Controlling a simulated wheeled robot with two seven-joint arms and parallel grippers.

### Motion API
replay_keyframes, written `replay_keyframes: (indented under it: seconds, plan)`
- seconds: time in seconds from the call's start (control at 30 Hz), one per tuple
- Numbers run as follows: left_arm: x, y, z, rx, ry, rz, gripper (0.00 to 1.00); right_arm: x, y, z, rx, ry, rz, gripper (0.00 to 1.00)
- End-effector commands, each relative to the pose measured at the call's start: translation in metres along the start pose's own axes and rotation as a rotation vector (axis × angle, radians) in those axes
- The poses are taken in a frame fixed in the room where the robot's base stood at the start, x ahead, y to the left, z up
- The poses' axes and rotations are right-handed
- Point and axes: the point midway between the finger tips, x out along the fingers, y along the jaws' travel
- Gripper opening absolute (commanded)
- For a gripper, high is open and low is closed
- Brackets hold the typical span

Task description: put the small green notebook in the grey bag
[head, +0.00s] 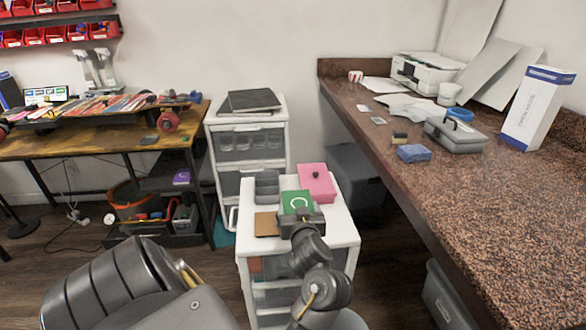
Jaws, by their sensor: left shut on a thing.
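The small green notebook (297,201), with a white ring mark on its cover, is at the top of the white drawer cart in the middle. My left gripper (301,221) is at the notebook's near edge and shut on it. The gripper hides that edge, and I cannot tell whether the notebook is lifted or still touches the cart top. I cannot make out a grey bag for sure in this view. My right gripper is not in view.
The white cart (342,227) also holds a pink item (316,182), a grey divided holder (266,187) and a brown pad (265,224). A taller white drawer unit (247,108) stands behind. A dark grey bin (354,178) is under the granite counter (470,210), right.

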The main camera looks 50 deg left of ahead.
Motion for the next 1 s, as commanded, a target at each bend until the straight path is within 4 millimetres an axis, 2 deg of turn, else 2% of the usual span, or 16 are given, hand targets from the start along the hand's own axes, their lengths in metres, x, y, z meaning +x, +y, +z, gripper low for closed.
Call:
replay_keyframes:
  seconds: [0.17,0.27,0.37,0.63,0.7,0.8,1.0]
  plan:
    - [0.002,-0.003,0.003,-0.005,0.001,-0.019,0.51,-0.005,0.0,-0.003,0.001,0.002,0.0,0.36]
    - [0.006,0.004,0.006,-0.004,0.001,-0.018,0.51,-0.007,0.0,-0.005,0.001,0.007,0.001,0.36]
    - [0.015,0.021,0.014,-0.002,0.002,-0.018,0.51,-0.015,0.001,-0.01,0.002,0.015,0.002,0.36]
    - [0.05,0.085,0.04,-0.002,0.002,-0.017,0.51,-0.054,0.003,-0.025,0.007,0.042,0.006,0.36]
    - [0.057,0.094,0.056,0.002,0.001,-0.018,0.51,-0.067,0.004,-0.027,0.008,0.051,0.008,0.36]
    - [0.066,0.107,0.07,0.0,0.002,-0.017,0.51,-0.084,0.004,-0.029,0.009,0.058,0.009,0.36]
    - [0.073,0.12,0.083,-0.004,0.003,-0.017,0.51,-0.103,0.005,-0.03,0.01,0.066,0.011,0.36]
